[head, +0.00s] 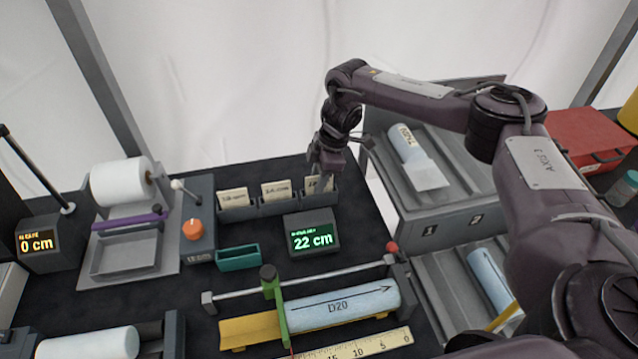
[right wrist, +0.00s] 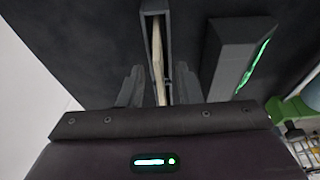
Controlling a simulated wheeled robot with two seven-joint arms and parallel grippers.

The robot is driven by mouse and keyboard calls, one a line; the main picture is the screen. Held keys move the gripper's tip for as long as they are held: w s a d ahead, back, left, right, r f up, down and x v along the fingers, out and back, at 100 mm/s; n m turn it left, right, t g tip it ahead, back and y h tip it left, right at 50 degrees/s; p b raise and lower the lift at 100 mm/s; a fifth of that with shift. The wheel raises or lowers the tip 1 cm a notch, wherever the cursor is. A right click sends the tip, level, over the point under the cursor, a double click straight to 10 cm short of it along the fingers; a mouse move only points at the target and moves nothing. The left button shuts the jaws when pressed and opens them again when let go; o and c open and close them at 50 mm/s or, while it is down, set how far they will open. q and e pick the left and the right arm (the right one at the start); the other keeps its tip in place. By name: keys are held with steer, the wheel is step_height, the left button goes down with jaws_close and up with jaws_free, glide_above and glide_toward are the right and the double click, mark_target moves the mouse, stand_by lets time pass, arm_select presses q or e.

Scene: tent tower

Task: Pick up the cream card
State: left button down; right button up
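Three cream-coloured cards stand upright in a row of grey slotted holders in the head view: a left card (head: 233,197), a middle card (head: 275,191) and a right card (head: 319,185). The print on them is too small to read. My right gripper (head: 322,172) is pointing down over the right card and partly hides it. In the right wrist view, my right gripper (right wrist: 158,88) is open, with one finger on each side of a thin card (right wrist: 158,55) seen edge-on in its holder (right wrist: 146,28). Gaps show between fingers and card. My left gripper is not in view.
A display (head: 312,238) reading 22 cm stands just in front of the right holder. A teal tray (head: 238,258) is in front of the left holder. A grey numbered rack (head: 450,228) stands close on the right. A roll fixture (head: 340,303) lies in front.

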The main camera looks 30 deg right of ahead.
steer(key=shift+a+f, duration=0.15)
steer(key=shift+f, duration=0.5)
jaws_close()
steer(key=shift+r, duration=0.1)
